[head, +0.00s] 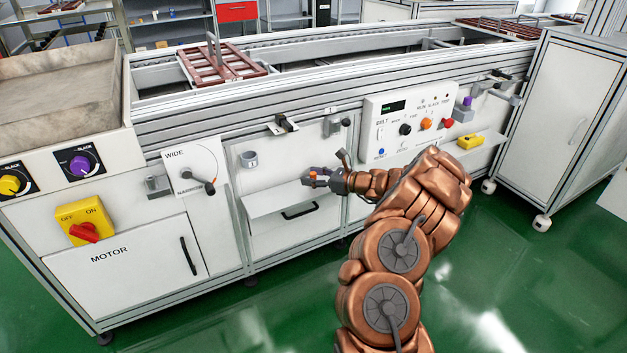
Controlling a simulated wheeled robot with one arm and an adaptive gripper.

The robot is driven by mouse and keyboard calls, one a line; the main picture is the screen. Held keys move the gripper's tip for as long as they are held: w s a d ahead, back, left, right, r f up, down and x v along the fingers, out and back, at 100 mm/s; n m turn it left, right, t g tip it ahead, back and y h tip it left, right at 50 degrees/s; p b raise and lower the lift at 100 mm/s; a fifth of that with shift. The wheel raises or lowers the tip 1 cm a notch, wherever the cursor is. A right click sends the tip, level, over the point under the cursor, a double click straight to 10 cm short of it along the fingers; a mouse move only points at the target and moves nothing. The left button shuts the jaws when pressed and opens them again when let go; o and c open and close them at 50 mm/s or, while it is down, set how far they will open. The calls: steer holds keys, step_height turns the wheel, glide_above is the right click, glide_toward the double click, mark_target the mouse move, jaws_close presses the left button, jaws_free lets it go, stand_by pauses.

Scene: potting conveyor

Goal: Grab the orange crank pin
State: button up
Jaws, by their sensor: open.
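The small orange crank pin (313,174) shows at the fingertips of my gripper (316,180), above the white fold-out shelf (265,203) on the machine's front. My copper arm reaches in from the lower right. The gripper is open, with its grey fingers close around or beside the pin. The picture is too small to tell whether they touch it. The pin's lower part is hidden by the fingers, and I cannot tell what it rests on.
A control panel (412,118) with several knobs is right of and above the gripper. A WIDE/NARROW crank (200,184) is to the left. A grey cup-like holder (249,160) is on the panel above the shelf. A yellow object (470,142) sits on the right shelf. Green floor in front is clear.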

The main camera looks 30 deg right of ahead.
jaws_close()
stand_by(0.3)
